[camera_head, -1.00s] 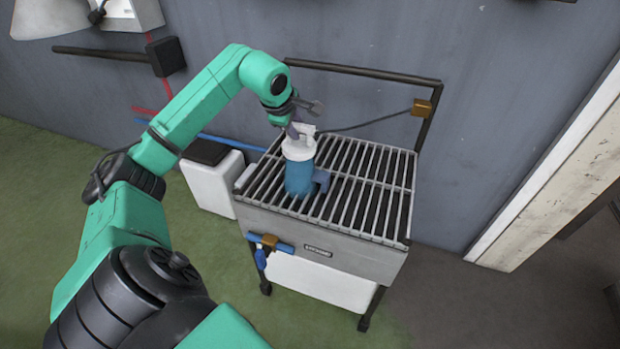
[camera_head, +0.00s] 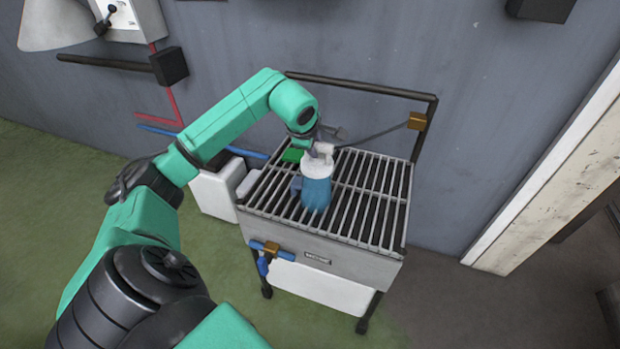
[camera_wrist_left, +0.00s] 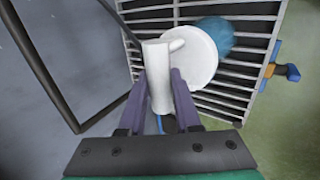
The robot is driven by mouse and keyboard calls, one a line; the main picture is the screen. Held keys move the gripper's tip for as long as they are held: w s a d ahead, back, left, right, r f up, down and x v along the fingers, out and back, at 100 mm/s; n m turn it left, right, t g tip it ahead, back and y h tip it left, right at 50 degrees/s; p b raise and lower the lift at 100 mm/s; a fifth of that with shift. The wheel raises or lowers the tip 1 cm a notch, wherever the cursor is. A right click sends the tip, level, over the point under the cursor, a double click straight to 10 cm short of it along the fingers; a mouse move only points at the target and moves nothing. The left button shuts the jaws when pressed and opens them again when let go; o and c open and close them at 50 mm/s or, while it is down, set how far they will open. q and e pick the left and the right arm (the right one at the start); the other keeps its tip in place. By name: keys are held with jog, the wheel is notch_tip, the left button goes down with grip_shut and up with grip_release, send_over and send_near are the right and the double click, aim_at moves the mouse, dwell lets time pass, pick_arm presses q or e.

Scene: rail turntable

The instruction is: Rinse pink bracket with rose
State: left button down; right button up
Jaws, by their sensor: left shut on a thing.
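My left gripper (camera_head: 322,147) is shut on the white handle of the rose (camera_head: 318,165). In the left wrist view, the purple fingers (camera_wrist_left: 160,78) clasp this handle, and the rose's white disc (camera_wrist_left: 190,52) lies beyond. A teal column (camera_head: 316,194), apparently water, stands under the rose over the grate. A small blue piece (camera_head: 296,186) shows at the column's left edge. A green piece (camera_head: 292,155) lies at the back left of the grate. I see no pink bracket; whether the column or arm hides it, I cannot tell.
The slatted grate (camera_head: 375,200) tops a grey basin (camera_head: 345,262) on legs. A dark rail (camera_head: 365,87) rises behind it, with a hose running from an orange block (camera_head: 417,121). A white box (camera_head: 213,190) stands left. A blue valve (camera_head: 263,262) is at the front.

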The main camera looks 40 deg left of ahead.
pick_arm(q)
jog(key=shift+w+d+r, duration=0.15)
jog(key=shift+d, duration=0.3)
jog(key=shift+a+f, duration=0.2)
jog(key=shift+s+a+b, duration=0.25)
jog(key=shift+a+b, duration=0.15)
jog(key=shift+a, duration=0.15)
jog(key=shift+s+a+b, duration=0.25)
jog(key=shift+a+b, duration=0.15)
jog(key=shift+a, duration=0.3)
jog(key=shift+s+a+b, duration=0.1)
jog(key=shift+a+b, duration=0.25)
jog(key=shift+s+a+r, duration=0.15)
jog(key=shift+a, duration=0.25)
jog(key=shift+s+a+r, duration=0.1)
jog(key=shift+a, duration=0.25)
jog(key=shift+w+d+p, duration=0.25)
jog(key=shift+d+p, duration=0.35)
jog(key=shift+d, duration=0.1)
jog(key=shift+w+d+f+p, duration=0.1)
jog(key=shift+w+d+p, duration=0.2)
jog(key=shift+d+p, duration=0.55)
jog(key=shift+w+d+p, duration=0.3)
jog(key=shift+d+p, duration=0.2)
jog(key=shift+d, duration=0.5)
